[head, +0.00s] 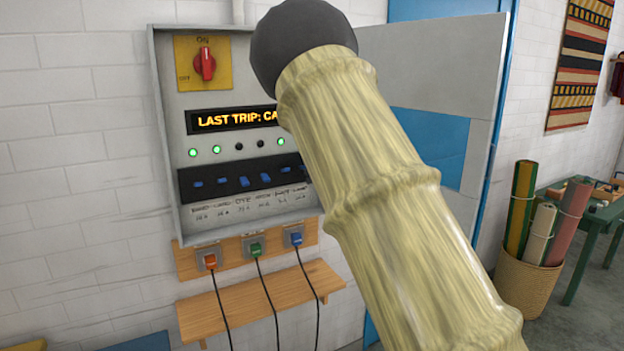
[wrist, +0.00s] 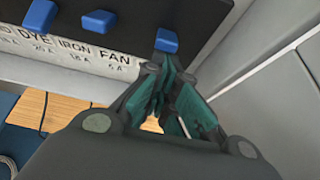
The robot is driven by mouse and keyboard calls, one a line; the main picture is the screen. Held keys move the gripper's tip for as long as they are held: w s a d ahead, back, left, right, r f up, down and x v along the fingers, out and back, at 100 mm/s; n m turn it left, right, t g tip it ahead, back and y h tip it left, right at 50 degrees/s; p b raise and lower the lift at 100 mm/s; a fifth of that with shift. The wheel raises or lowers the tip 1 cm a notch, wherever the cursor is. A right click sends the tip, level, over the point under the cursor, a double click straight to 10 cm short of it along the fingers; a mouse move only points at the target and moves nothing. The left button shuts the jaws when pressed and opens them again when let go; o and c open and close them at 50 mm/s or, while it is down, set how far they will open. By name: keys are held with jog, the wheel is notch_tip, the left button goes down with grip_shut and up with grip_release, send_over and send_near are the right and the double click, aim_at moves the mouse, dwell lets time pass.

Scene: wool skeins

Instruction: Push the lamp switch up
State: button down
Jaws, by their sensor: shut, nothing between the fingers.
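The grey switch panel (head: 165,130) hangs on the wall, with a row of blue switches on a black strip. The wrist view shows three of the switches. The rightmost one (wrist: 167,40), near the strip's right end, appears to be the lamp switch and sits lower than the one beside it (wrist: 98,21). Its label is hidden behind my fingers. My gripper (wrist: 162,68) is shut and empty, its fingertips just below that switch. I cannot tell whether they touch it. In the head view my arm hides the gripper and the panel's right part.
The panel's open door (head: 430,70) stands to the right, close to my gripper. A red knob (head: 204,64) and a lit display (head: 235,120) sit above the switches. Below are plugs with black cords and a wooden shelf (head: 260,300). A basket of rolls (head: 527,285) stands at right.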

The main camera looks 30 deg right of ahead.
jog(key=s+f+b+v, duration=0.1)
jog(key=b+v, duration=0.3)
jog(key=v, duration=0.5)
jog(key=shift+f, duration=0.25)
jog(key=shift+a, duration=0.1)
dwell(0.3)
